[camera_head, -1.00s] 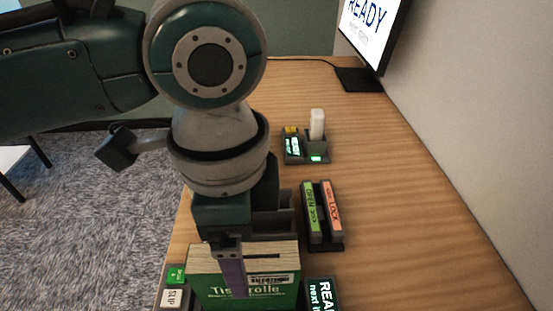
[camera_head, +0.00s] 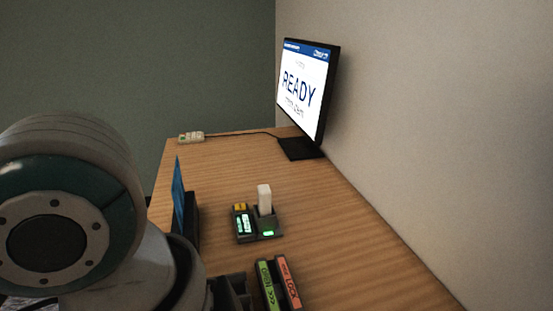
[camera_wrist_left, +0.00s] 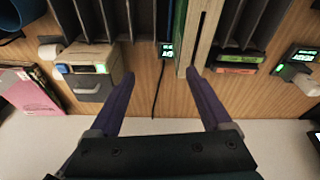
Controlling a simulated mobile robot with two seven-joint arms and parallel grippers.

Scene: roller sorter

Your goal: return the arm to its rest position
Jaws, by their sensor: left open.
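My left arm (camera_head: 75,225) fills the lower left of the head view, and its gripper is out of that picture. In the left wrist view my left gripper (camera_wrist_left: 160,78) is open, with two purple fingers spread wide and nothing between them but table and a dark cable. Its right fingertip is close to the lower end of a beige and green box (camera_wrist_left: 203,40) that stands between grey dividers. Whether they touch I cannot tell. My right gripper is in neither view.
Grey rack dividers (camera_wrist_left: 248,22) line the top of the wrist view. A grey device (camera_wrist_left: 88,72) and a pink box (camera_wrist_left: 28,92) are at left. In the head view, green and red bars (camera_head: 278,283), a small lit device (camera_head: 257,222) and a READY monitor (camera_head: 308,88) stand along the table.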

